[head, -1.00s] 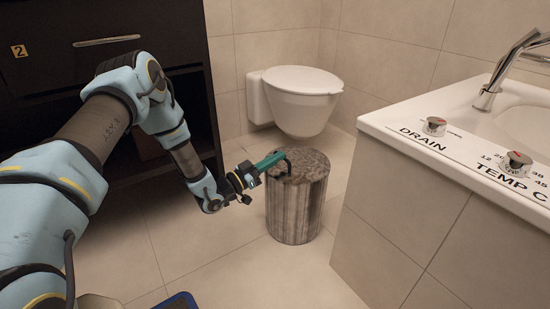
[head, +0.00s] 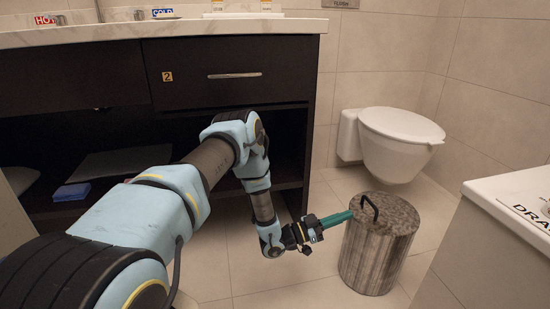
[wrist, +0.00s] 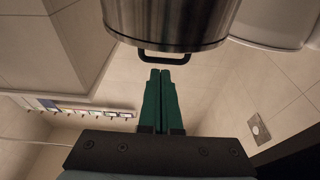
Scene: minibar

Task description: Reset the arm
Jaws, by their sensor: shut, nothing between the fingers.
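My arm reaches forward from the lower left in the head view, bent at the elbow. My gripper (head: 335,221) has green fingers and points right, toward the metal bin (head: 378,245). In the wrist view the two green fingers (wrist: 161,78) lie together, with nothing between them. The bin has a lid with a black loop handle (head: 369,207). In the wrist view the handle (wrist: 151,58) shows just beyond the fingertips. I cannot tell whether the fingers touch the bin.
A dark cabinet (head: 236,78) with a drawer and open shelves stands behind my arm. A blue item (head: 71,192) lies on its shelf. A white toilet (head: 398,140) is behind the bin. A white counter (head: 520,205) is at right. Tiled floor is clear between.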

